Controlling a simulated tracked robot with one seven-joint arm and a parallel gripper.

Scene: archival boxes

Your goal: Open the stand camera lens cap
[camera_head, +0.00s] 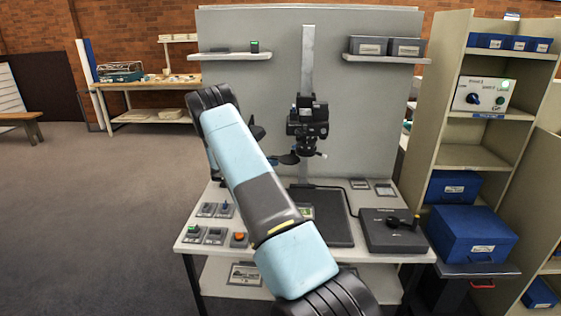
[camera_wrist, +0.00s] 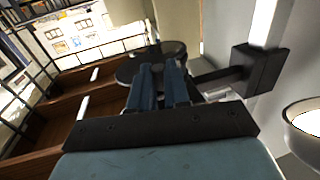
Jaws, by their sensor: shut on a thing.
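The stand camera (camera_head: 308,118) is black and hangs on a pale upright column, with its lens pointing down. The lens cap (camera_head: 288,158) is a dark flat disc, seen to the lower left of the lens. In the wrist view the cap (camera_wrist: 128,72) joins a black block (camera_wrist: 255,70) by a short dark arm. My gripper (camera_wrist: 160,70) has its two blue fingers shut on the cap's near edge. In the head view my gripper (camera_head: 274,160) is mostly hidden behind my arm, at the cap's left.
Below the camera is a dark copy board (camera_head: 330,228) on a pale table. Small button boxes (camera_head: 212,235) lie at left, and a dark grey box (camera_head: 393,232) at right. A grey back panel (camera_head: 370,110) stands close behind. Shelves with blue boxes (camera_head: 472,235) are at right.

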